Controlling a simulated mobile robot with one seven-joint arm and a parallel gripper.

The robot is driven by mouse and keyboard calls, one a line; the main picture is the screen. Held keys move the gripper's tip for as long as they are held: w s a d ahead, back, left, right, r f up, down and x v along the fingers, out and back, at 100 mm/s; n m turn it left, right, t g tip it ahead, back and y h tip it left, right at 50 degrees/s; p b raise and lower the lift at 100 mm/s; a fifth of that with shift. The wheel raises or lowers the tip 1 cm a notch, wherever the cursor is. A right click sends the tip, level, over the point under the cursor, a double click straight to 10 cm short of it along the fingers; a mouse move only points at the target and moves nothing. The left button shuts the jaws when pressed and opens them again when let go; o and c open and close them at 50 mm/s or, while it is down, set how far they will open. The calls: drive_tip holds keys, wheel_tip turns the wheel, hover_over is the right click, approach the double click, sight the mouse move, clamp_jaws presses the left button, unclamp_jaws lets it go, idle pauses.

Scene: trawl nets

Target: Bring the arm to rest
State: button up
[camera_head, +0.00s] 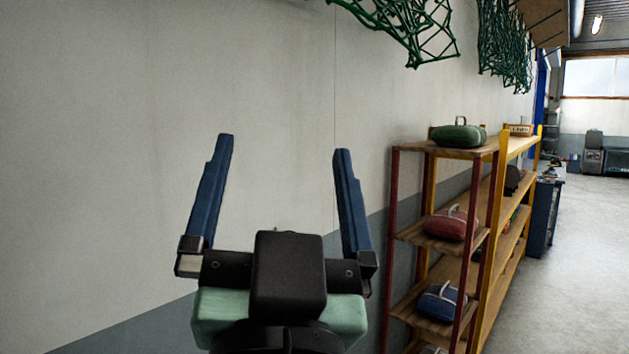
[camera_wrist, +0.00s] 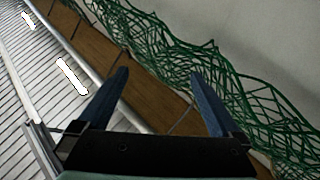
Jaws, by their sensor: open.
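My gripper (camera_head: 284,150) is raised in front of the pale wall in the head view. Its two blue fingers stand wide apart, pointing up, with nothing between them. In the wrist view my gripper (camera_wrist: 163,80) also shows open and empty, with a brown board, green netting and the ceiling beyond the fingers. Most of my arm below the gripper is out of view.
A shelf rack (camera_head: 487,200) stands right of my gripper, holding a green bag (camera_head: 459,135), a red bag (camera_head: 452,224) and a blue bag (camera_head: 441,301). Green netting (camera_head: 405,28) hangs above. The wall (camera_head: 110,150) is bare at left; open floor (camera_head: 585,250) lies right.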

drive_tip(key=s+d+r+n+t+h, duration=0.1)
drive_tip(key=s+d+r+t, duration=0.1)
drive_tip(key=s+r, duration=0.3)
drive_tip(key=shift+d+r+t, duration=0.25)
drive_tip(key=shift+d+t, duration=0.05)
drive_tip(key=shift+d, duration=0.05)
idle(0.6)
